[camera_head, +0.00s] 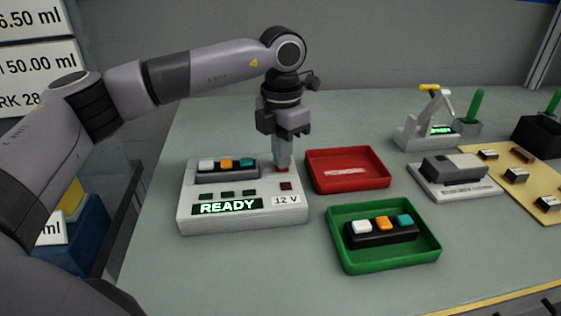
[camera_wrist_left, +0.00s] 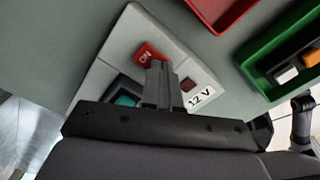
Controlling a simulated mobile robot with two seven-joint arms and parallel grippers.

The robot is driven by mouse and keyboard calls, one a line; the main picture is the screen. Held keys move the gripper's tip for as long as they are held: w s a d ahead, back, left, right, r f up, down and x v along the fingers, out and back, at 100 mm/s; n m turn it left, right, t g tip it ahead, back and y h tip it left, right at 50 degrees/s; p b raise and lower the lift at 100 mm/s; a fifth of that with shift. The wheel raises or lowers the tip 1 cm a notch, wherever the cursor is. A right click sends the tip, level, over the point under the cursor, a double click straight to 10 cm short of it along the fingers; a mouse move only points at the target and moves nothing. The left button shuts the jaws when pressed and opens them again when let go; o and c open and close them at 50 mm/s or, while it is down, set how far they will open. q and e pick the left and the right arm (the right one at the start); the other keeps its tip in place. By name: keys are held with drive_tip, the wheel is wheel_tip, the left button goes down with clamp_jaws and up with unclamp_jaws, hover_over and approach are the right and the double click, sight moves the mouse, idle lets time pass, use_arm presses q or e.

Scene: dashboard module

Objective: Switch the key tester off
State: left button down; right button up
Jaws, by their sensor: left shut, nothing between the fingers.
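The key tester (camera_head: 245,215) is a light grey box whose display reads "READY", with a "12 V" label beside it. A key module (camera_head: 228,170) with white, orange and teal keys sits in its top. My left gripper (camera_head: 283,168) is shut and empty, pointing down at the tester's back right, over a red switch. In the left wrist view the red switch (camera_wrist_left: 146,54) reads "ON", and the gripper's fingertips (camera_wrist_left: 160,66) are right by it. I cannot tell whether they touch it. A smaller dark red square (camera_wrist_left: 188,84) lies near the "12 V" label. My right gripper is not in view.
A red tray (camera_head: 347,183) with a label stands right of the tester. A green tray (camera_head: 385,263) in front holds another three-key module (camera_head: 381,231). A grey device (camera_head: 455,178), a lever press (camera_head: 437,130) and a tan board (camera_head: 525,178) stand farther right.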

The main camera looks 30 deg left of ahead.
use_arm(q)
drive_tip(key=shift+f, duration=0.1)
wheel_tip(320, 180, up, 7)
drive_tip(key=p, duration=0.5)
idle(0.3)
drive_tip(key=shift+f, duration=0.1)
idle(0.3)
